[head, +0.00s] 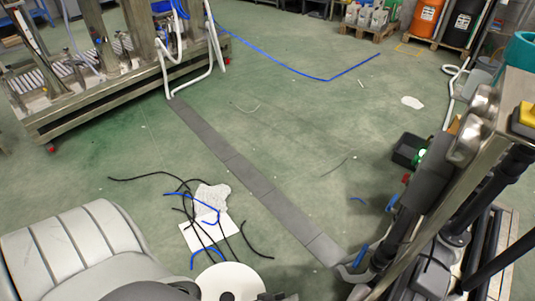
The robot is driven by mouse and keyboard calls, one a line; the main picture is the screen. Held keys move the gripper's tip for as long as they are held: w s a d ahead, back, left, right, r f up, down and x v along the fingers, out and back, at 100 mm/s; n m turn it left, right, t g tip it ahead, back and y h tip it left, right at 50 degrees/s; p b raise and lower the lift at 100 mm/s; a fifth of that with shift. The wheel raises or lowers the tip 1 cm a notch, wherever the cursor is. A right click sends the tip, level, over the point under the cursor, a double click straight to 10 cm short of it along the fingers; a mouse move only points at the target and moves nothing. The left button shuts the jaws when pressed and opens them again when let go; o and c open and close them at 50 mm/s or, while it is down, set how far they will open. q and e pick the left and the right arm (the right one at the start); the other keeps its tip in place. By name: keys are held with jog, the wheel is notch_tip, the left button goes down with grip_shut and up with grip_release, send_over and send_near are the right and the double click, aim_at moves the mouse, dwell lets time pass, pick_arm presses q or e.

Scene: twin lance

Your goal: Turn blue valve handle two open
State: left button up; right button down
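Two blue handles show on the pipework of the machine at the right. One blue handle (361,256) is low on the pipework near the floor strip. A smaller blue handle (391,203) is higher up, below a red part. I cannot tell which of them is valve handle two, nor whether either valve is open or shut. Neither of my grippers can be made out in the head view. A small dark part at the bottom edge is too cut off to identify.
A metal-framed machine (130,75) stands at the upper left. Loose black and blue hoses lie around white sheets (209,232) on the green floor. A grey strip (250,178) crosses the floor. A black box (408,150) with a green light sits beside the right machine. The middle floor is mostly clear.

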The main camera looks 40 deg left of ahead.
pick_arm(q)
jog(key=s+a+f+m+g+y+p, duration=0.1)
jog(key=s+a+m+g+p, duration=0.1)
jog(key=s+p, duration=0.2)
jog(key=shift+s+a+m, duration=0.15)
jog(key=shift+s+m, duration=0.15)
jog(key=shift+s, duration=0.85)
